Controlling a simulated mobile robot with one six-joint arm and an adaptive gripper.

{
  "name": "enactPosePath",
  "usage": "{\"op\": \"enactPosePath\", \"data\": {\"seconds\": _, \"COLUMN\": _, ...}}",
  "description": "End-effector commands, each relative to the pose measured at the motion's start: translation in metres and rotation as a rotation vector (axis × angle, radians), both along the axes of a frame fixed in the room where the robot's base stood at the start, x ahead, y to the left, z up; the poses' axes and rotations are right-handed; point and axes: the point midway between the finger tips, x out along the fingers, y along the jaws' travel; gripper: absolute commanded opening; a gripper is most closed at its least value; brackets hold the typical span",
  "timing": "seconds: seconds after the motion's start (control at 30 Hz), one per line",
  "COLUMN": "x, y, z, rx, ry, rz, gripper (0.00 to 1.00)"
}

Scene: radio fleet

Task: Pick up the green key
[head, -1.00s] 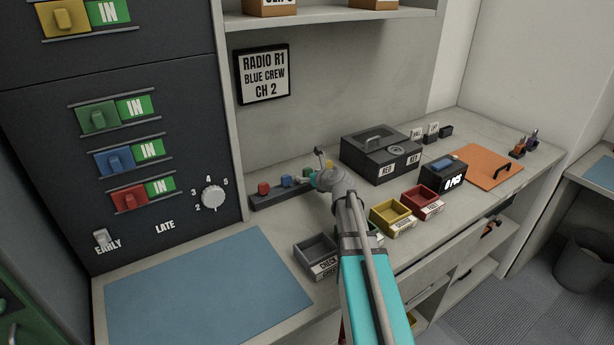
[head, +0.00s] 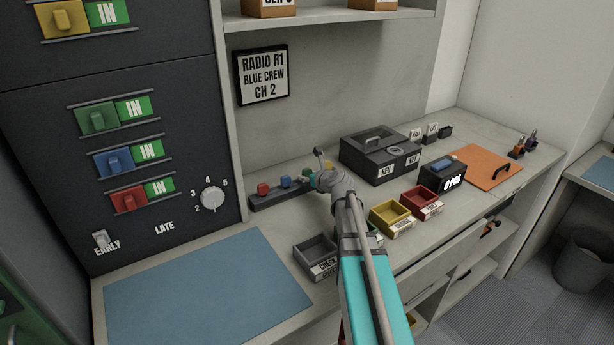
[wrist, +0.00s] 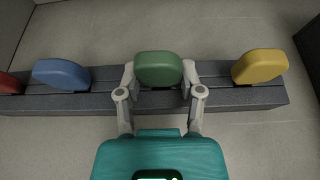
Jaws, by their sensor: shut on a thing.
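The green key (wrist: 159,69) shows in the wrist view as a rounded green head at the dark key rack (wrist: 225,97). My gripper (wrist: 159,75) is shut on it, one finger on each side of the head. I cannot tell whether the key is still seated in the rack. In the head view my gripper's end hides the green key above the rack (head: 262,201).
On the rack, a blue key (wrist: 61,74) and a red key (wrist: 10,84) are to the left, and a yellow key (wrist: 259,66) to the right. A black box (head: 380,155) stands behind my arm. A grey bin (head: 317,256) and a yellow bin (head: 391,215) stand in front.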

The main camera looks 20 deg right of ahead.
Motion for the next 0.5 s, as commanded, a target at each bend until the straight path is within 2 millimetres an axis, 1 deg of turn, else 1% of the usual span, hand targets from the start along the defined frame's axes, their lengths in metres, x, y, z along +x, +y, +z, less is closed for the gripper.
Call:
{"op": "enactPosePath", "data": {"seconds": 0.27, "x": 0.000, "y": 0.000, "z": 0.004, "rx": 0.000, "ry": 0.000, "rz": 0.001, "gripper": 0.13}}
{"op": "enactPosePath", "data": {"seconds": 0.5, "x": 0.000, "y": 0.001, "z": 0.018, "rx": 0.000, "ry": 0.000, "rz": 0.001, "gripper": 0.13}}
